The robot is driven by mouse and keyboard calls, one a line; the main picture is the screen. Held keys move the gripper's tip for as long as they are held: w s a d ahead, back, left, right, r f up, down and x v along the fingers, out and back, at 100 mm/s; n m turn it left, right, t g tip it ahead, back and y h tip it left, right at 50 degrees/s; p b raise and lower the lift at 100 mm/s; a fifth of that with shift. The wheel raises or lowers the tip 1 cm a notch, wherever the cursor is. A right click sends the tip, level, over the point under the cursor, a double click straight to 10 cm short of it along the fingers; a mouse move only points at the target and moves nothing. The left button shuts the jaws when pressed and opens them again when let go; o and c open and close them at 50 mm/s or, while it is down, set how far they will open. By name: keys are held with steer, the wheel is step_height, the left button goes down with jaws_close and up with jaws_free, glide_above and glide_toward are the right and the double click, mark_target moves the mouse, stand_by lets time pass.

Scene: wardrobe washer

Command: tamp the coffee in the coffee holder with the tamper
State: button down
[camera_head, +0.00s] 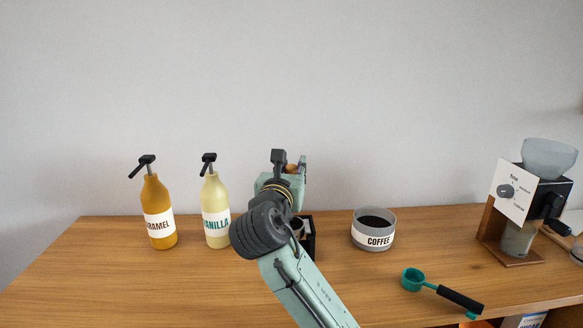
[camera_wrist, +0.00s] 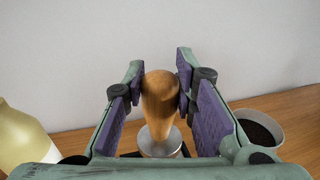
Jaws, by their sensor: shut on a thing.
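My gripper (camera_wrist: 161,83) is shut on the wooden handle of the tamper (camera_wrist: 160,105), with one finger on each side of its upper part. The tamper stands upright in the wrist view, its silver base below the handle. In the head view my arm hides most of the tamper and gripper (camera_head: 290,172). A black stand (camera_head: 308,240) shows behind my arm, partly hidden; I cannot tell whether the tamper touches it. A teal cup with a black handle (camera_head: 412,280) lies at the front right, possibly the coffee holder; I cannot see coffee in it.
A caramel bottle (camera_head: 160,215) and a vanilla bottle (camera_head: 215,212) stand left of my gripper. A grey coffee bowl (camera_head: 374,237) stands right of it. A grinder (camera_head: 522,210) is at the far right. The wooden counter (camera_head: 130,290) is clear at front left.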

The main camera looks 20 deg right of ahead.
steer(key=shift+f+b, duration=2.95)
steer(key=shift+f, duration=0.4)
steer(key=shift+f+b, duration=0.9)
steer(key=shift+b, duration=0.05)
stand_by(0.5)
steer(key=shift+r, duration=0.1)
steer(key=shift+r+p, duration=2.65)
steer(key=shift+r, duration=0.95)
steer(key=shift+r+p, duration=1.15)
steer(key=shift+r, duration=1.35)
steer(key=shift+f, duration=0.15)
